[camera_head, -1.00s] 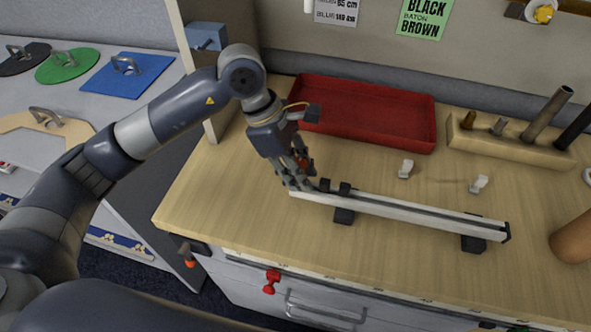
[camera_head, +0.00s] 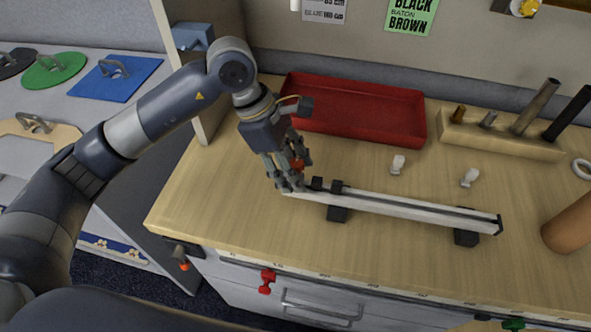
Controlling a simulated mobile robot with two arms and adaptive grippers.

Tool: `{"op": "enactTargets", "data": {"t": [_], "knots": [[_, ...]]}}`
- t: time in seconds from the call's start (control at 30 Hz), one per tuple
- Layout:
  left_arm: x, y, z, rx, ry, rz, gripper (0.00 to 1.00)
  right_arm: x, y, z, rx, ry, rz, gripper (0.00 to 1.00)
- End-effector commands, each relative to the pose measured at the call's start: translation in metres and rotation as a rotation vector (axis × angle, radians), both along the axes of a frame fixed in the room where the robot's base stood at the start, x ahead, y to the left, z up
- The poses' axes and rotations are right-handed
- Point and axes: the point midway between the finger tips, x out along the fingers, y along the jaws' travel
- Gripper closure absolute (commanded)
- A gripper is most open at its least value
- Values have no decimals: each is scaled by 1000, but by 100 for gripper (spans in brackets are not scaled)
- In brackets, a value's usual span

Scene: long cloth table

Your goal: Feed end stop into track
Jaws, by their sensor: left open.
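The track (camera_head: 400,207) is a long white rail resting on two black blocks on the wooden bench. Small black pieces (camera_head: 325,186) sit on it near its left end, and a dark cap is at its right end. My left gripper (camera_head: 290,184) is open at the left end of the track, fingers pointing down. Its fingers hide the track's very end. I cannot tell whether an end stop is between or behind them. Two small white pieces, one (camera_head: 398,165) and another (camera_head: 470,178), stand apart behind the track; I cannot tell whether either is an end stop. My right gripper is not in view.
An empty red tray (camera_head: 425,139) lies behind the gripper. A wooden holder (camera_head: 500,140) with upright rods stands at the back right, and a brown cylinder (camera_head: 568,228) at the right. The bench in front of the track is clear.

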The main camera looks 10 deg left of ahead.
Motion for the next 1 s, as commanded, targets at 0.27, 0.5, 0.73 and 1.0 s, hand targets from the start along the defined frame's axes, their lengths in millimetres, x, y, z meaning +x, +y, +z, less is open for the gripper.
{"op": "enactTargets", "data": {"t": [0.27,0.5,0.73,1.0], "knots": [[2,23,55,0,-6,3,55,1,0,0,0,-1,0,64],[2,38,90,0,-3,2,55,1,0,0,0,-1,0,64],[1,42,100,0,0,0,55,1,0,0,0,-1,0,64],[1,42,100,0,-1,0,55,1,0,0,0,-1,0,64]]}}
